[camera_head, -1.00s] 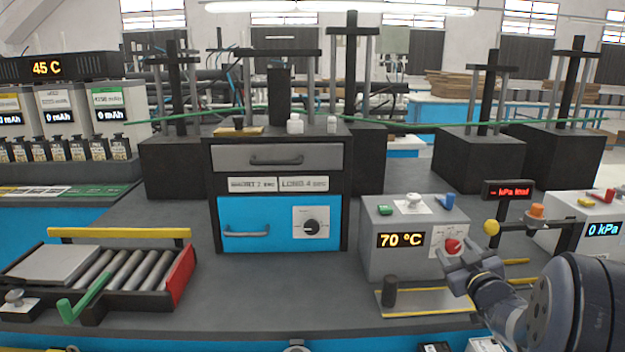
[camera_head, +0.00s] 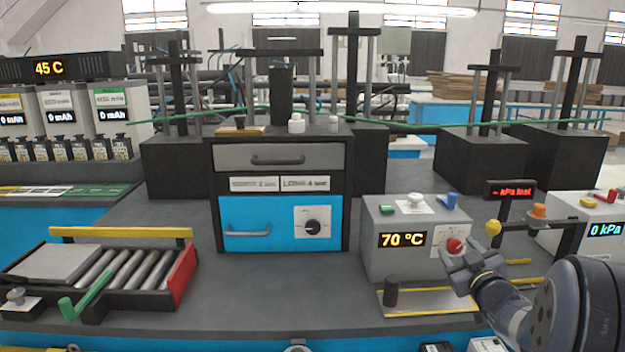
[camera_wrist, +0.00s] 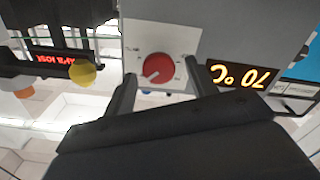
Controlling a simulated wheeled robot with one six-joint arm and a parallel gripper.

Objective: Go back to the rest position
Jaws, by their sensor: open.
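My gripper (camera_head: 461,262) is at the right of the head view, in front of the grey control box (camera_head: 375,265) that reads 70 °C. The red knob (camera_head: 455,245) on the box's front face shows just above the fingers. In the wrist view, the two dark fingers (camera_wrist: 160,95) stand apart with the red knob (camera_wrist: 158,67) between and beyond them. The jaws are open and appear to hold nothing. Whether a finger touches the knob's plate is unclear.
A yellow ball (camera_head: 493,228) on a dark arm is close right of my gripper, below a red kPa display (camera_head: 509,190). A yellow-edged plate (camera_head: 440,301) lies below. A cabinet with a blue door (camera_head: 270,235) stands left. The bench middle (camera_head: 290,290) is clear.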

